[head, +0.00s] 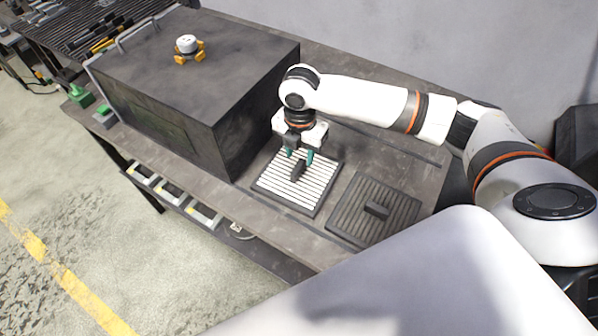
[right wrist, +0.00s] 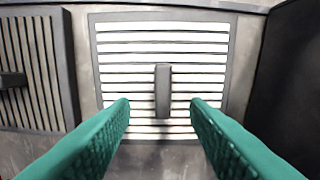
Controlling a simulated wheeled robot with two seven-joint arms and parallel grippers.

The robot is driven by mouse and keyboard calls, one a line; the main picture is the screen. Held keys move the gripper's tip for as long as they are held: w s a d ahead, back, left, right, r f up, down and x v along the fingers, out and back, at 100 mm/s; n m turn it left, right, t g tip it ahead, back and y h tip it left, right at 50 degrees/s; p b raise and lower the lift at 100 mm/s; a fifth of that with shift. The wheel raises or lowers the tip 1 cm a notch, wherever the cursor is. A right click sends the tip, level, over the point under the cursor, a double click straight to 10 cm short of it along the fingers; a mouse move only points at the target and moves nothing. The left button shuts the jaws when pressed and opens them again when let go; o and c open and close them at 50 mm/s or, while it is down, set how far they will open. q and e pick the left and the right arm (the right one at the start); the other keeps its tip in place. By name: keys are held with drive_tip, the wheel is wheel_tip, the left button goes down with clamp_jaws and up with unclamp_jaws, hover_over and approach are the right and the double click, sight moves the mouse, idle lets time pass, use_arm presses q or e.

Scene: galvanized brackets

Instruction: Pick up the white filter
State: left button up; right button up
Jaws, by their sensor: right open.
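The white filter (head: 277,184) is a flat square panel with white slats, a dark frame and a dark upright handle in its middle. The fingers look apart from the handle. My left gripper is not in view.
A dark slatted filter (head: 349,213) with a handle lies right of the white one. The large dark box (head: 205,85) stands close on the left, with a white and yellow item (head: 187,48) on top.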

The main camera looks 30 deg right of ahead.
sight(299, 167)
drive_tip(key=f, duration=0.1)
drive_tip(key=f+p, duration=0.1)
drive_tip(key=f, duration=0.1)
drive_tip(key=shift+a+f, duration=0.25)
drive_tip(key=shift+a, duration=0.1)
drive_tip(key=shift+d+f, duration=0.15)
drive_tip(key=shift+f, duration=0.55)
drive_tip(key=shift+r, duration=0.1)
clamp_jaws()
